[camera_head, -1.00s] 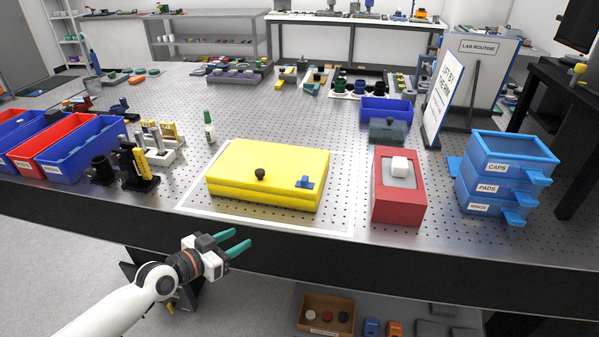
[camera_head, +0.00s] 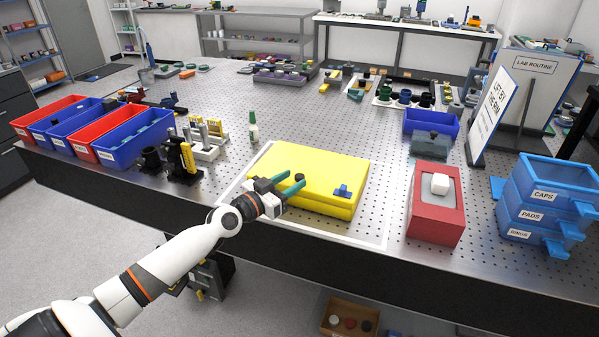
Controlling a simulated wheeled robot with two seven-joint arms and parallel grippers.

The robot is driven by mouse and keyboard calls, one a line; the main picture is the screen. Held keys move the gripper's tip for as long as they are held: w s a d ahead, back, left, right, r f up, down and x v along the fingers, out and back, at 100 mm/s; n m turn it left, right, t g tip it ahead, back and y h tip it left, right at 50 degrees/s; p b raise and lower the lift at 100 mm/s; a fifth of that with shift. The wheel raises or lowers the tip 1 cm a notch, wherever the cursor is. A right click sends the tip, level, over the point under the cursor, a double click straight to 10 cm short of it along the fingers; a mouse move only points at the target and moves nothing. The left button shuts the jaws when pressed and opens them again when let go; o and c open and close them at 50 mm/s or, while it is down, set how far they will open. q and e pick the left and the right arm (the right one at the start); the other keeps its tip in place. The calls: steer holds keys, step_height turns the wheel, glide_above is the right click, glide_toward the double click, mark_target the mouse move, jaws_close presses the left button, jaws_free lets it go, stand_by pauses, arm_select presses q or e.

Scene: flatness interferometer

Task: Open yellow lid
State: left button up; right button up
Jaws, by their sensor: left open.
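The yellow lid (camera_head: 320,168) is the top of a yellow box lying on the perforated metal table, inside a white outline. The lid is closed. A black knob (camera_head: 299,177) sits on its left part and a blue latch-like piece (camera_head: 342,191) near its front right. My left gripper (camera_head: 294,185) is over the lid's front left, its green fingers apart and empty, with the tips close to the knob. I cannot tell whether they touch it. My right gripper is not in view.
A red box (camera_head: 434,217) with a white button stands right of the yellow box, and blue drawers (camera_head: 545,205) further right. Dark posts (camera_head: 183,165) and blue and red bins (camera_head: 135,140) stand left. A small bottle (camera_head: 253,127) stands behind the box.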

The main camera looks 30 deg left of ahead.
mark_target(296, 178)
arm_select(q)
steer(key=shift+w+d, duration=0.2)
steer(key=shift+w, duration=0.7)
steer(key=shift+w+d, duration=0.2)
steer(key=shift+w, duration=0.7)
steer(key=shift+c, duration=0.4)
jaws_close()
